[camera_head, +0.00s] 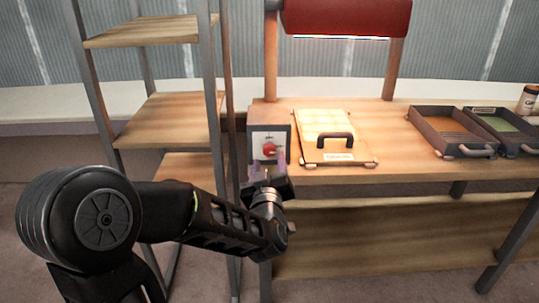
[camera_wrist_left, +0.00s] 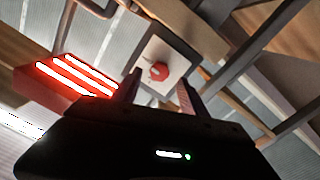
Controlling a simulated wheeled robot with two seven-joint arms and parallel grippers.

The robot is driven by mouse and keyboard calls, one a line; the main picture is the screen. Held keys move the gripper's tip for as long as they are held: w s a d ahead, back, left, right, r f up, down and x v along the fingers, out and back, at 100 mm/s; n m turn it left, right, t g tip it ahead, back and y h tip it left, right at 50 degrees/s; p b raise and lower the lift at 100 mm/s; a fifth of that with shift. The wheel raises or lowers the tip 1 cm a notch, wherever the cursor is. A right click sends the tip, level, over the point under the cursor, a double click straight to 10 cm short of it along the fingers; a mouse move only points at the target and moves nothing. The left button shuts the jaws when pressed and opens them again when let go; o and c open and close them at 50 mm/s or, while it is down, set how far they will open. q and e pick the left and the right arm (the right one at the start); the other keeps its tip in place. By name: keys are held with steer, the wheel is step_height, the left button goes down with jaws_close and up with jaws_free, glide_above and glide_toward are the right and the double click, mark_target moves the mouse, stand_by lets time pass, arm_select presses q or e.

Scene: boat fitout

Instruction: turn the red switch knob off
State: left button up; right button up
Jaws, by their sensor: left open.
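The red switch knob (camera_head: 269,149) sits on a pale plate (camera_head: 262,138) on the front of a grey box (camera_head: 283,115) at the left end of the workbench. My left gripper (camera_head: 267,161) is just below and in front of the knob in the head view, with its fingers pointing at the plate. In the left wrist view the knob (camera_wrist_left: 158,71) shows ahead, between and beyond the two open fingertips (camera_wrist_left: 160,85). The fingers look apart from the knob. The knob's exact turn angle is too small to tell. My right gripper is not in view.
A lidded board with a black handle (camera_head: 335,141) lies on the bench right of the box. Two trays (camera_head: 452,143) and a small jar (camera_head: 528,98) stand further right. A red lamp (camera_head: 346,17) hangs above. A shelf rack (camera_head: 157,118) stands close on the left.

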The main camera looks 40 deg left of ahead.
mark_target(269, 153)
arm_select(q)
steer(key=x, duration=0.4)
steer(key=shift+w+a, duration=0.1)
steer(key=shift+w, duration=0.1)
steer(key=shift+c, duration=0.3)
jaws_close()
